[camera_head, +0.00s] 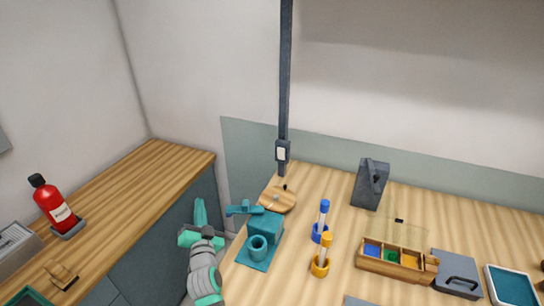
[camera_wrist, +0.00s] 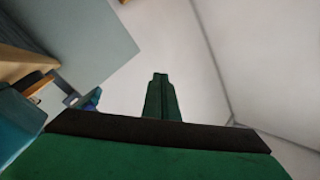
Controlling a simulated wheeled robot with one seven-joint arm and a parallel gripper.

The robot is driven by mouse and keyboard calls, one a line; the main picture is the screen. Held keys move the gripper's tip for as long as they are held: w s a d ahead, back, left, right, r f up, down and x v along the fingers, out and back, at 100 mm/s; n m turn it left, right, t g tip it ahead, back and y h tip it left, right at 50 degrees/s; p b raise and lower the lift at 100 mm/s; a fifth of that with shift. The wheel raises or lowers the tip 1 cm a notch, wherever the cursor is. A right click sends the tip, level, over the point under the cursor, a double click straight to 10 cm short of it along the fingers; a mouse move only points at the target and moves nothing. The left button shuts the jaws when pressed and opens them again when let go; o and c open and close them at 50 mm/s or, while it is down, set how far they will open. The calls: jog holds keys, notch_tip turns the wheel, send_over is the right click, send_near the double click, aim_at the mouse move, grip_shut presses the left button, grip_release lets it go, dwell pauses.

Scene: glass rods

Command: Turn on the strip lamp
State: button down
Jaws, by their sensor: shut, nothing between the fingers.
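A dark vertical strip (camera_head: 285,70) runs up the back wall, and its top leaves the head view. A small box with a pale switch face (camera_head: 282,152) sits low on it; I cannot tell the switch's position. No lit lamp shows. My gripper (camera_head: 200,205) is at the lower left of the strip, over the gap between the two counters, with its fingers pointing up. It is apart from the switch box. In the wrist view its fingers (camera_wrist: 160,82) are shut and empty against the pale wall.
A teal stand with a cup (camera_head: 258,245) is just right of my gripper. A blue tube holder (camera_head: 321,225), a yellow one (camera_head: 322,260), a wooden box (camera_head: 395,265) and a dark grey block (camera_head: 370,185) stand farther right. A red bottle (camera_head: 55,205) is on the left counter.

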jog(key=w+d+r+m+h, duration=0.3)
jog(key=w+d+m, duration=0.15)
jog(key=d, duration=0.35)
jog(key=w+d+r+m+g+h, duration=0.1)
jog(key=w+d+r+m+h, duration=0.2)
jog(key=d+m, duration=0.4)
jog(key=w+d+r+m+h, duration=0.3)
jog(key=w+d+r+m, duration=0.15)
jog(key=d, duration=0.45)
jog(key=s+a+f+m+g+h, duration=0.1)
jog(key=a+f+g, duration=0.1)
jog(key=a+f, duration=0.1)
jog(key=shift+a+f+g+h, duration=0.3)
jog(key=shift+a+f, duration=0.1)
jog(key=shift+f, duration=0.4)
send_near(280, 151)
jog(key=x, duration=0.5)
jog(key=shift+d+f, duration=0.15)
jog(key=shift+f, duration=0.1)
jog(key=shift+w+d, duration=0.15)
jog(key=shift+w, duration=0.35)
